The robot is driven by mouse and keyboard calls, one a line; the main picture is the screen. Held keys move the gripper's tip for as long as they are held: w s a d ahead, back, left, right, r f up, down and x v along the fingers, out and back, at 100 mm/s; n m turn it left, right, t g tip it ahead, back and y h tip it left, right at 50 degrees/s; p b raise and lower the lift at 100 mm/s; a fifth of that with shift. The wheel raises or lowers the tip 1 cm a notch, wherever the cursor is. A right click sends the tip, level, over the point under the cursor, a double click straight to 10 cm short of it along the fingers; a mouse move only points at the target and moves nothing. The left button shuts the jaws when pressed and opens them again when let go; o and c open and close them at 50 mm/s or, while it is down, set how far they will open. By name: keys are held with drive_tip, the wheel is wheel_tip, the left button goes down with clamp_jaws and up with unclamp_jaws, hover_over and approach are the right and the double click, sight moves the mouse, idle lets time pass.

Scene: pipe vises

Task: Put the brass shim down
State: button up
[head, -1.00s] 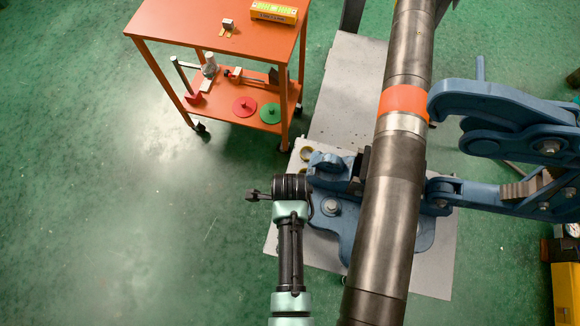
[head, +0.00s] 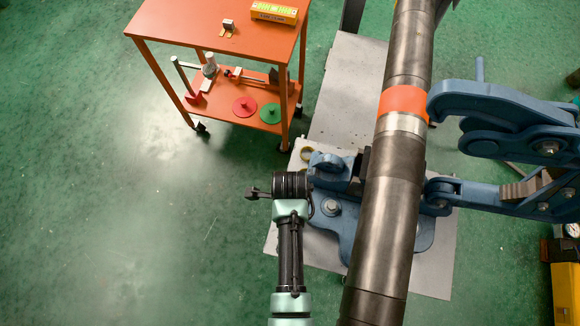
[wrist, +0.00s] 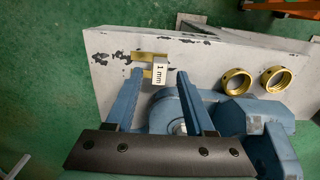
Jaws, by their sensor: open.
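The brass shim (wrist: 145,57) shows in the wrist view as a flat brass piece with a white "1 mm" tag. It appears to lie on the pale grey plate (wrist: 105,45), near the plate's left end. My gripper (wrist: 160,75) is open, with its two blue fingers spread and their tips on either side of the tag. I cannot tell whether a finger touches the shim. In the head view, my wrist hides the fingers and the shim.
Two brass rings (wrist: 253,82) lie on the plate to the right. A blue vise (head: 360,215) holds a thick steel pipe (head: 392,190) close to the right of my wrist. An orange cart (head: 190,25) with small items stands at the back left. Green floor is clear at left.

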wheel_tip(320, 180, up, 10)
drive_tip(key=r+p, duration=0.1)
drive_tip(key=w+r+n+t, duration=0.5)
drive_tip(key=w+r+t, duration=0.1)
drive_tip(key=w+r, duration=0.65)
drive_tip(key=w+r+n+t, duration=0.3)
drive_tip(key=w+r+t, duration=0.15)
drive_tip(key=r, duration=0.75)
drive_tip(key=w+r+n+t, duration=0.3)
drive_tip(key=w+r+t, duration=0.15)
drive_tip(key=r, duration=0.65)
wheel_tip(320, 180, up, 17)
drive_tip(key=s+n+t, duration=0.2)
drive_tip(key=n+t, duration=0.3)
drive_tip(key=s+r+n+t, duration=0.2)
drive_tip(key=s+r, duration=0.4)
drive_tip(key=r, duration=0.3)
drive_tip(key=s+a+r+n+t, duration=0.1)
drive_tip(key=s+r+n+t, duration=0.2)
drive_tip(key=r, duration=0.6)
drive_tip(key=s+t, duration=0.2)
drive_tip(key=s, duration=0.1)
drive_tip(key=shift+s+n, duration=0.15)
drive_tip(key=shift+n, duration=0.15)
